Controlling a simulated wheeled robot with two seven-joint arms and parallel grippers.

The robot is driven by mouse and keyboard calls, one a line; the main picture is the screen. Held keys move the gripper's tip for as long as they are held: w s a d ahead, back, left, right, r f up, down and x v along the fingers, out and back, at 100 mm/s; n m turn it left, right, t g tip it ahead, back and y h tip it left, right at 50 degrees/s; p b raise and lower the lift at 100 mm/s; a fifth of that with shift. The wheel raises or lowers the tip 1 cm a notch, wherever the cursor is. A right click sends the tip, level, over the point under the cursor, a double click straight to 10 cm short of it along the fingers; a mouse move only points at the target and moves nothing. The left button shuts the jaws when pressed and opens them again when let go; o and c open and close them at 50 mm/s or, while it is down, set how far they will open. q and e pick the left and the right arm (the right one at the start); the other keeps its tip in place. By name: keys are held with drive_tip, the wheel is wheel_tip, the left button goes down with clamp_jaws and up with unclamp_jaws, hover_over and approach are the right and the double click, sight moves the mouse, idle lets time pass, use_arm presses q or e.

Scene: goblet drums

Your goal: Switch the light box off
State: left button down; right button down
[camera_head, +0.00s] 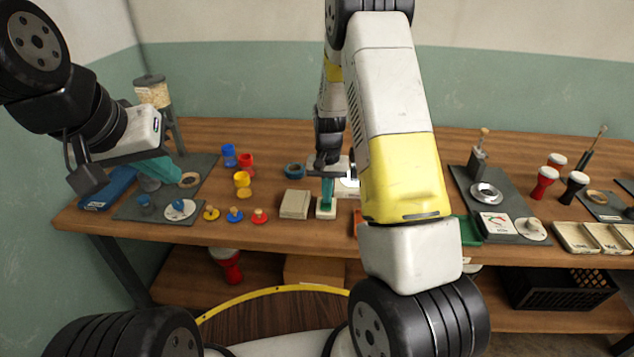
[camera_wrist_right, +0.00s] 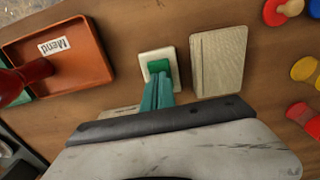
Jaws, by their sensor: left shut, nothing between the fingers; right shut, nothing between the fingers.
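My right gripper also shows in the head view (camera_head: 327,187). My left gripper (camera_head: 165,169) is shut and empty, above the table's left side.
A beige ribbed block (camera_wrist_right: 218,62) lies beside the white box. Several coloured knobs (camera_head: 235,215) and cups (camera_head: 243,180) stand left. My right arm hides the table's middle.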

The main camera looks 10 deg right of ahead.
wheel_tip(320, 180, up, 14)
drive_tip(key=w, duration=0.2)
drive_tip(key=shift+w+d, duration=0.2)
drive_tip(key=shift+d, duration=0.1)
idle(0.4)
